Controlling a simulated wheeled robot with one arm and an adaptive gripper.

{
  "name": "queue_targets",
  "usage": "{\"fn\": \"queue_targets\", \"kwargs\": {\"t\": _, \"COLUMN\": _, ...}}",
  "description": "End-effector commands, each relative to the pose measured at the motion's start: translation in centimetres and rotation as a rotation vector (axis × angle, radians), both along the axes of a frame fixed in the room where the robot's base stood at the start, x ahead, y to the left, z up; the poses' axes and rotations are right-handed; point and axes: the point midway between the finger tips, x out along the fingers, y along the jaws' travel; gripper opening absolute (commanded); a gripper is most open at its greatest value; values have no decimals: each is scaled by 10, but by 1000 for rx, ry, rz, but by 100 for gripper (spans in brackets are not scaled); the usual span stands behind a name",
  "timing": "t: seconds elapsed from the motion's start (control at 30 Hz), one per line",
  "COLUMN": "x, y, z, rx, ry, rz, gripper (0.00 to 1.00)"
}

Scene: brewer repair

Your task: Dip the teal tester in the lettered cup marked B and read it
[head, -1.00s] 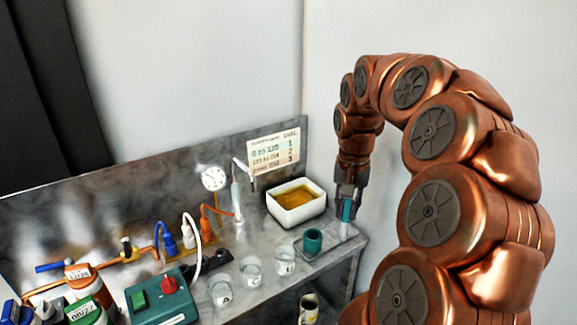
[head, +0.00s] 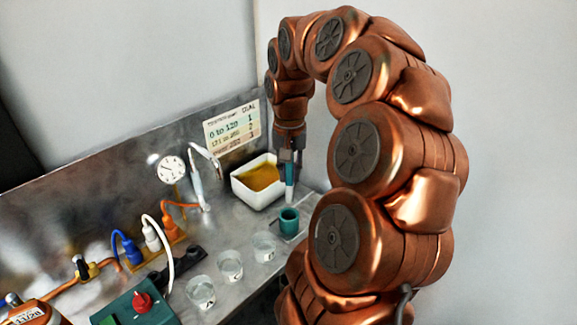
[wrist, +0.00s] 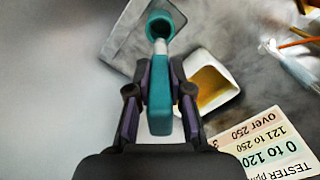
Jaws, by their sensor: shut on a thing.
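My gripper (head: 289,158) is shut on the teal tester (head: 290,174), which points down with its pale tip just behind and above the teal holder (head: 289,222). In the wrist view my gripper (wrist: 160,88) grips the tester's teal body (wrist: 159,112), and the round holder (wrist: 160,24) shows beyond the pale tip. Three clear lettered cups stand in a row on the bench: one seemingly marked A (head: 200,292), one seemingly marked C (head: 230,265), and a third (head: 264,246) nearest the holder, whose letter I cannot read. The cups do not show in the wrist view.
A white tray of amber liquid (head: 236,188) stands behind the cups, left of my gripper. A range card (head: 232,128) hangs on the back panel, near a dial gauge (head: 172,169). A green box with a red knob (head: 140,308) and cables crowd the left.

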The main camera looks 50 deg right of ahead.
Motion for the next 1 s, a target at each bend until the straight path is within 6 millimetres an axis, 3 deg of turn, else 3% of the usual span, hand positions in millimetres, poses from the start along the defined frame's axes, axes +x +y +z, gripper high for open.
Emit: {"fn": "queue_targets", "kwargs": {"t": 1.0, "x": 0, "y": 0, "z": -68, "rx": 0, "ry": -1, "rz": 0, "gripper": 0}}
